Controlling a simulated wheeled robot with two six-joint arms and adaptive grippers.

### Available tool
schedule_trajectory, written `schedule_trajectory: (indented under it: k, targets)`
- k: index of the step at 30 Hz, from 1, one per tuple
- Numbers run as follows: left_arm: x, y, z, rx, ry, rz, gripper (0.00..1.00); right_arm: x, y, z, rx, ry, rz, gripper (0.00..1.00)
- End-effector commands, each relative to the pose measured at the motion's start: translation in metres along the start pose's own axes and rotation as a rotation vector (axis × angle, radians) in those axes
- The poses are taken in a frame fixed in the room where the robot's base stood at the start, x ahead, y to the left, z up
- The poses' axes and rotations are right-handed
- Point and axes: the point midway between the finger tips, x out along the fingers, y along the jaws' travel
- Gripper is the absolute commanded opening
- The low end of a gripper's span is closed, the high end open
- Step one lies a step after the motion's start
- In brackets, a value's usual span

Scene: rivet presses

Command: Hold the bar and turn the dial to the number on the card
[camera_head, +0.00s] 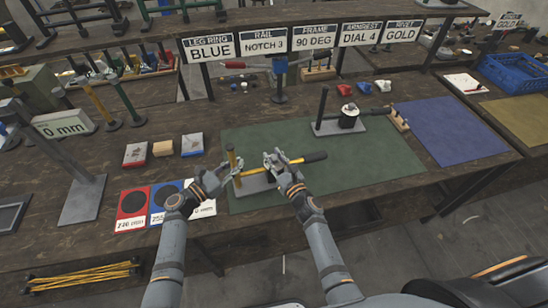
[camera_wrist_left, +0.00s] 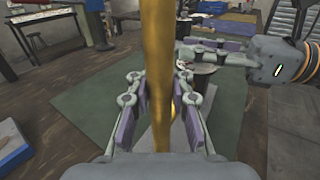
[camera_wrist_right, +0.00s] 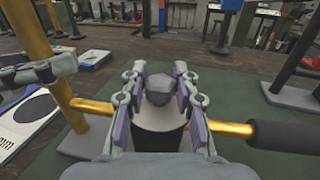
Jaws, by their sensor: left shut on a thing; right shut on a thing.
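The card (camera_head: 362,32) reading "ARMREST DIAL 4" hangs at the back of the bench. A fixture with an upright yellow bar (camera_head: 232,158) and a grey base (camera_head: 258,184) stands on the green mat. My left gripper (camera_head: 236,171) is shut on the upright bar (camera_wrist_left: 160,60). My right gripper (camera_head: 271,158) is shut on the dial's grey knob (camera_wrist_right: 159,88), on a pale and black round body (camera_wrist_right: 158,128). A yellow lever (camera_wrist_right: 228,127) with a black handle (camera_head: 314,157) passes beside the dial. The dial's numbers cannot be read.
Another press (camera_head: 348,116) with a black post stands behind on the green mat (camera_head: 375,165). Red, blue and white round-marked cards (camera_head: 132,203) lie left of the fixture. A blue mat (camera_head: 450,130) lies right. More tools and stands crowd the bench's left.

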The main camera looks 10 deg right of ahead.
Motion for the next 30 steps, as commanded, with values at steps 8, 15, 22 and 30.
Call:
schedule_trajectory:
  k: [8,15,22,30]
  targets:
    - [0.0,0.0,0.0,0.0,0.0,0.0,0.0,0.0,0.0,0.0,-0.001,0.0,0.0,0.54]
    - [0.0,0.0,0.0,0.0,0.0,0.0,0.0,-0.002,0.0,0.0,-0.001,0.001,0.0,0.54]
    - [0.0,0.0,0.0,0.0,0.001,0.0,0.0,-0.045,-0.001,-0.002,-0.003,0.004,0.0,0.54]
    - [0.0,0.0,0.0,0.0,0.0,0.0,0.0,-0.104,0.0,-0.001,-0.001,0.003,0.001,0.54]
